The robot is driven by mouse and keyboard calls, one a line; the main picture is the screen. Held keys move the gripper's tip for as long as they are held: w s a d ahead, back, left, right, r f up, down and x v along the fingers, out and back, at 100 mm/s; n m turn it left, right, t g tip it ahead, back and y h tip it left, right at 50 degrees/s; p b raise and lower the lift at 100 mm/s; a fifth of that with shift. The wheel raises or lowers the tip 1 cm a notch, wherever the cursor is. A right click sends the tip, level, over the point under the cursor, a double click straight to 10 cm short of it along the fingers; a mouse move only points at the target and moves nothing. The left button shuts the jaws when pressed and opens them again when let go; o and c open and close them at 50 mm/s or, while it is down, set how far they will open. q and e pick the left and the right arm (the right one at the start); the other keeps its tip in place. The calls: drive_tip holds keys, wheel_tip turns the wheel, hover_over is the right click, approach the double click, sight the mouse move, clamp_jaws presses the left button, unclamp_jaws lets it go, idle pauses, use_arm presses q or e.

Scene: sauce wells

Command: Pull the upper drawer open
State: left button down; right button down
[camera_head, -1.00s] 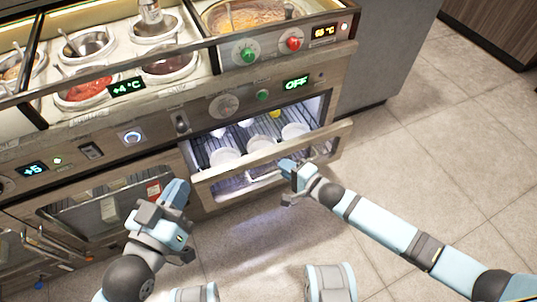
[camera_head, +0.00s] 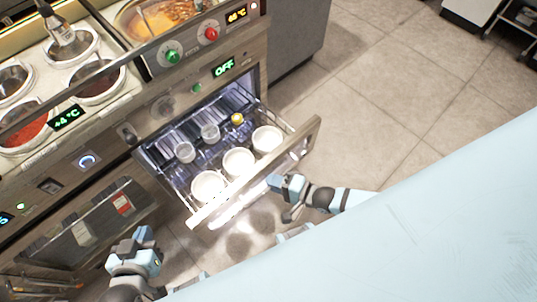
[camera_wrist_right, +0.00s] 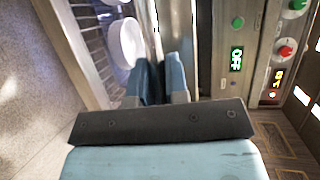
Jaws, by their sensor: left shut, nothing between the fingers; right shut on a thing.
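The upper drawer (camera_head: 292,152) stands well open under the counter's OFF display, its lit inside showing. In it are several white bowls (camera_head: 238,161), two smaller pale cups (camera_head: 210,132) and a small yellow item (camera_head: 237,119). My right gripper (camera_head: 275,183) is at the outer side of the drawer front and is shut on its handle; the fingers partly hide the grip. In the right wrist view the closed fingers (camera_wrist_right: 160,78) lie beside the drawer, with a white bowl (camera_wrist_right: 126,43) close by. My left gripper (camera_head: 145,236) is shut and empty, low in front of the left cabinet.
A glass-fronted cabinet door (camera_head: 85,230) is left of the drawer. Sauce wells (camera_head: 70,45) and knobs (camera_head: 172,55) are on the counter above. Tiled floor (camera_head: 400,110) is free to the right. A large pale blue part of mine covers the lower right.

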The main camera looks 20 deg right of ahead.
idle(0.3)
drive_tip(key=c, duration=1.1)
unclamp_jaws()
drive_tip(key=shift+c, duration=0.2)
